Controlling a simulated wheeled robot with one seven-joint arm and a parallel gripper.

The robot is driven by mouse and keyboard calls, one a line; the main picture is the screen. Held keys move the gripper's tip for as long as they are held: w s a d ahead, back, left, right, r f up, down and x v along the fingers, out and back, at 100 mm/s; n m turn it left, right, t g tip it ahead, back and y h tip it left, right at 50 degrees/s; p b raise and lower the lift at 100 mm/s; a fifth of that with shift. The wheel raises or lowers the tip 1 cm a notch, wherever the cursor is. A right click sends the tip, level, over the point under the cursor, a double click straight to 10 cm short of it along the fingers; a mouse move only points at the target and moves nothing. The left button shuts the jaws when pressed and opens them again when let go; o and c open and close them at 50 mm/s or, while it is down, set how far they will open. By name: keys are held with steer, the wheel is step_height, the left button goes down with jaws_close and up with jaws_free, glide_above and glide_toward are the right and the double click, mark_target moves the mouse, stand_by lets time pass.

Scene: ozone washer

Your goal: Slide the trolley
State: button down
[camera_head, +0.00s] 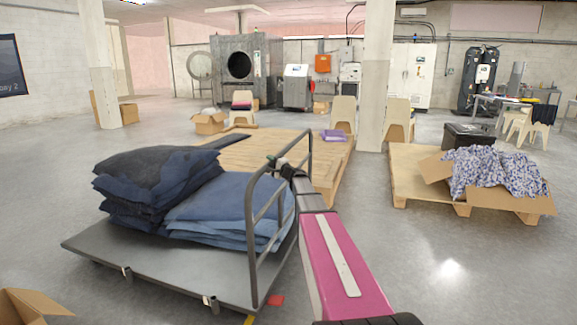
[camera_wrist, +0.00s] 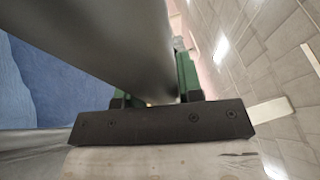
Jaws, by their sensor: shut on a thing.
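The trolley (camera_head: 150,262) is a flat grey platform with a tubular metal handle at its right end, in the lower left of the head view. It carries stacks of folded dark and blue cloth (camera_head: 225,205). My gripper (camera_head: 285,168) is at the upper part of that handle. In the wrist view, the green fingers of my gripper (camera_wrist: 155,97) are shut on the handle bar (camera_wrist: 105,35), which runs between them. The bar hides part of the fingers.
A low wooden pallet platform (camera_head: 255,155) stands close behind the trolley. Another pallet (camera_head: 410,180) at right holds an open carton of patterned cloth (camera_head: 495,170). A cardboard box (camera_head: 30,308) is at lower left. A concrete pillar (camera_head: 375,85) stands behind.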

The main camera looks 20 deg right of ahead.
steer(key=w+a, duration=1.2)
steer(key=a, duration=0.5)
steer(key=w+a, duration=1.1)
steer(key=a, duration=0.7)
steer(key=w+a, duration=1.2)
steer(key=a, duration=0.6)
steer(key=shift+w+a+f, duration=0.15)
steer(key=shift+w+f, duration=0.15)
steer(key=c, duration=0.8)
jaws_free()
steer(key=shift+r, duration=0.1)
steer(key=shift+v, duration=5.35)
